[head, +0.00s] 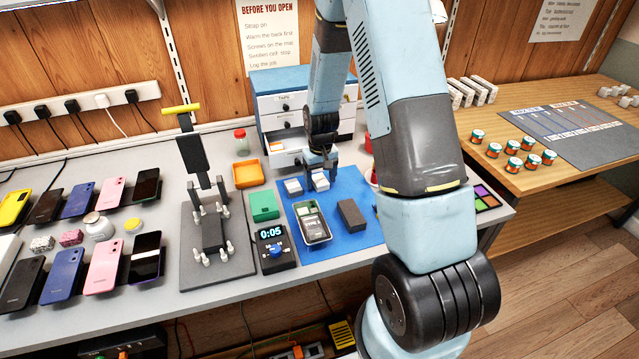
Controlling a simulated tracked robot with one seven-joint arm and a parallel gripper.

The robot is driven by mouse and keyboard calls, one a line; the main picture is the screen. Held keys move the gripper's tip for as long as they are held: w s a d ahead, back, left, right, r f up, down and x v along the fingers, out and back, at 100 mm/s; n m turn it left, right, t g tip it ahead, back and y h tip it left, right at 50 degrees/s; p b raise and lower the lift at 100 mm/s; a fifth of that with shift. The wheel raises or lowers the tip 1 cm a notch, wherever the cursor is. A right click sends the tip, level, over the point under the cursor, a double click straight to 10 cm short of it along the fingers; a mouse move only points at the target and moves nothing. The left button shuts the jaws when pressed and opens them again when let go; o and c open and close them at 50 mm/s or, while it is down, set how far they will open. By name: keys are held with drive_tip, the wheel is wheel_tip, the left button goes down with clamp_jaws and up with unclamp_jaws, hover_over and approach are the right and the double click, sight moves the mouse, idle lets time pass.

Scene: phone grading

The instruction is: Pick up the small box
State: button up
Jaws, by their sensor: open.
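Two small white boxes lie side by side at the far edge of the blue mat (345,245): a left small box (293,187) and a right small box (320,180). My gripper (322,168) is open and points down just above or behind the right small box. Whether its fingers touch that box cannot be told at this size. A dark grey block (352,215) lies on the mat nearer to me; I cannot tell which of these the task means.
A tray with parts (312,224), a green box (264,206), an orange tray (248,173) and a timer (272,250) stand close by. A drawer unit (280,104) stands behind the gripper. Phones lie at left. My arm hides part of the bench at right.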

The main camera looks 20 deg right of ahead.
drive_tip(key=shift+f, duration=0.3)
drive_tip(key=c, duration=1.1)
drive_tip(key=shift+r, duration=0.2)
